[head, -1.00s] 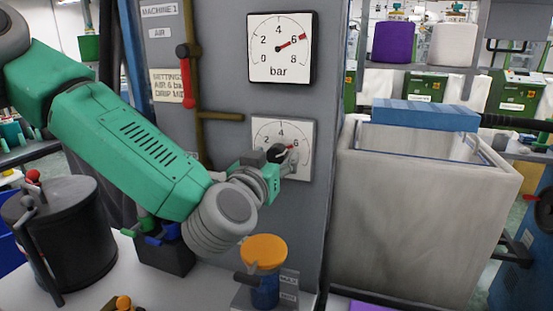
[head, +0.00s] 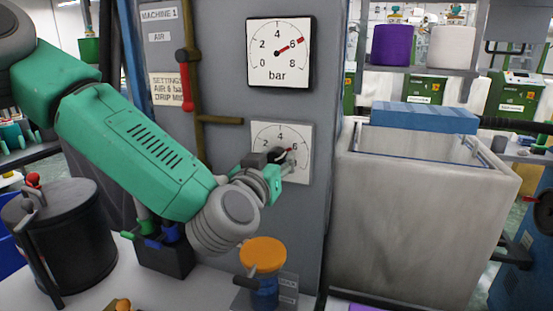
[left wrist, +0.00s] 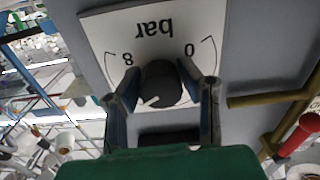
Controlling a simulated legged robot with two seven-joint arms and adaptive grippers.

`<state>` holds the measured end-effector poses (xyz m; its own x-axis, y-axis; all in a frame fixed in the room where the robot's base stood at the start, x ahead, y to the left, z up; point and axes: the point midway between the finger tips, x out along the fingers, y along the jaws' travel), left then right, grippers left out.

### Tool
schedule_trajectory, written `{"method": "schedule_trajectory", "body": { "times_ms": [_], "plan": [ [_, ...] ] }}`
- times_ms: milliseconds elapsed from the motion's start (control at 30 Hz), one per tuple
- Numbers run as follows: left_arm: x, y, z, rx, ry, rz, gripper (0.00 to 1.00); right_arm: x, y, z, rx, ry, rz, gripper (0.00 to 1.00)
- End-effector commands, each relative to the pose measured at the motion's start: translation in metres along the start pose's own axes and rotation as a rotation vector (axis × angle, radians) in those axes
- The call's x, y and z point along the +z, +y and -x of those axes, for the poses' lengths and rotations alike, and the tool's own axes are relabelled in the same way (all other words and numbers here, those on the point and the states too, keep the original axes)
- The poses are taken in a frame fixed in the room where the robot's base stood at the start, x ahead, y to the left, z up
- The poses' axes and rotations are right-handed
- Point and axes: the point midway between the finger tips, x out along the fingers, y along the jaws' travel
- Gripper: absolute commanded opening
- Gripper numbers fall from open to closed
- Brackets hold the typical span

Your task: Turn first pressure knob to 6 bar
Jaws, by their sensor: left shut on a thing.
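The first pressure knob (left wrist: 161,84) is dark and round, at the middle of a white dial (head: 262,131) on the grey machine panel. My left gripper (head: 284,160) is shut on this knob, with a finger on each side in the left wrist view (left wrist: 163,88). A pale mark shows on the knob's face there, where the dial appears upside down. In the head view the gripper hides part of the knob and dial; a small red tip shows near the 6. The gauge above (head: 262,72) has a red needle pointing close to 6. My right gripper is out of view.
A red-handled lever (head: 187,92) and a brass pipe (head: 220,121) are left of the dial. An orange-topped blue jar (head: 264,254) stands below my gripper. A black pot (head: 75,240) is at left, and a large pale bin (head: 415,225) at right.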

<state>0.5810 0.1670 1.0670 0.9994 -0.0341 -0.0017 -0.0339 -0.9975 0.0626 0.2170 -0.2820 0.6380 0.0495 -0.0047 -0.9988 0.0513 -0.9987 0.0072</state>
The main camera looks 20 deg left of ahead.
Motion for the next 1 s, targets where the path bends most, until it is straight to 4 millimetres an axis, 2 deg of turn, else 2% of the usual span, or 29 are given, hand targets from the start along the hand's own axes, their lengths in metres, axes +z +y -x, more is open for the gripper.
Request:
{"method": "schedule_trajectory", "body": {
  "times_ms": [133, 167, 200, 567, 1000],
  "plan": [
    [0.0, 0.0, 0.0, -0.001, 0.002, 0.0, 0.03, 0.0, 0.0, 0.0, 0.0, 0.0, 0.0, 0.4],
    [0.0, 0.0, 0.0, -0.001, 0.002, 0.0, 0.42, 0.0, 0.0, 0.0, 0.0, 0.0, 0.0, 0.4],
    [0.0, 0.0, 0.0, -0.001, 0.002, 0.0, 0.53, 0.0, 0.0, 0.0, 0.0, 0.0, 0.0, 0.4],
    [0.0, 0.0, 0.004, 0.0, 0.001, -0.001, 0.53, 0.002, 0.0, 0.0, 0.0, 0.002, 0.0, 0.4],
    [0.002, 0.0, 0.066, 0.001, -0.001, -0.002, 0.53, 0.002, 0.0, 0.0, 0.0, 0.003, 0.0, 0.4]
  ]
}}
